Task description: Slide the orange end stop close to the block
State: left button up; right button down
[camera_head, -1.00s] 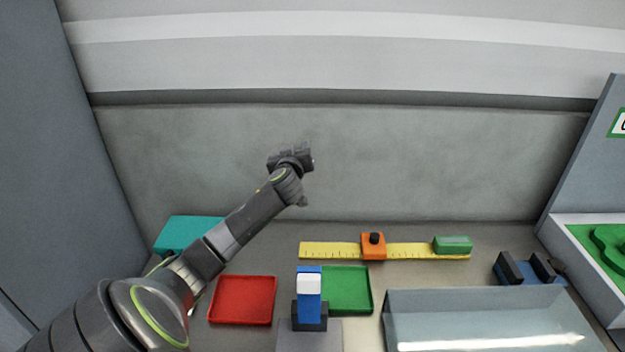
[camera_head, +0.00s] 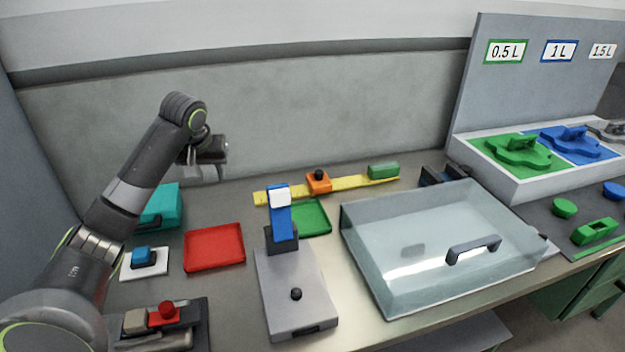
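The orange end stop (camera_head: 318,184) with a black knob sits on the yellow ruler (camera_head: 348,184), near its middle. The green block (camera_head: 383,170) lies at the ruler's right end, with a stretch of bare ruler between it and the end stop. My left gripper (camera_head: 212,172) is in the air to the left of the ruler, apart from both. Its fingers are too small and dark to tell whether they are open. My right gripper is out of view.
A grey device with a blue and white upright (camera_head: 280,215) stands in front of the ruler. A green tray (camera_head: 318,232), a red tray (camera_head: 214,262) and a clear box with a handle (camera_head: 375,275) are nearby. A teal box (camera_head: 162,205) is behind my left arm.

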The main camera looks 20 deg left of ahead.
aim_at(318, 182)
jog(key=z, duration=1.35)
jog(key=i+j, duration=0.15)
jog(key=i, duration=0.35)
jog(key=i+j+z, duration=0.15)
jog(key=i, duration=0.35)
jog(key=i+j, duration=0.25)
jog(key=i, duration=0.25)
jog(key=i+u, duration=0.2)
jog(key=u, duration=0.2)
jog(key=i+l+u, duration=0.15)
jog(key=u, duration=0.3)
jog(key=i+l+u, duration=0.2)
jog(key=u, duration=1.2)
